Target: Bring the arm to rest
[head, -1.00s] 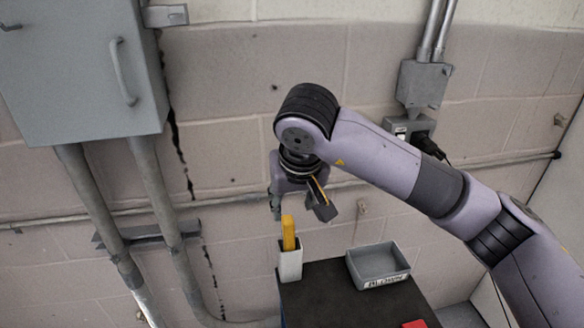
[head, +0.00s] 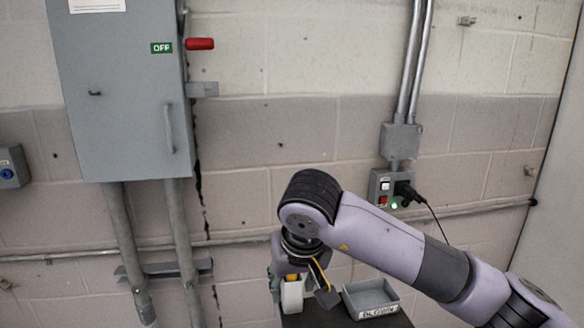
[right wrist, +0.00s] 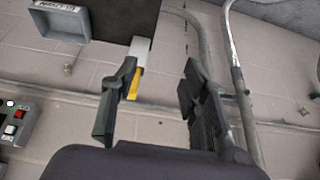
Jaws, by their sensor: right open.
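My right gripper (head: 300,288) hangs low in the head view, in front of the wall and over the dark stand's back edge. In the right wrist view its two fingers (right wrist: 160,98) are wide apart with nothing held between them. A white holder (head: 292,297) with a yellow-handled tool stands on the stand just below the gripper in the head view. In the right wrist view the yellow handle (right wrist: 133,84) shows beside the left finger, partly hidden by it. Whether they touch I cannot tell. My left gripper is not in view.
A grey labelled tray (head: 371,299) sits on the dark stand (head: 340,321). A grey cabinet (head: 120,90) with a red lever (head: 200,44) and an OFF sign hangs on the wall. A switch box (head: 393,188) with a plugged-in black cable is at the right. Pipes run along the wall.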

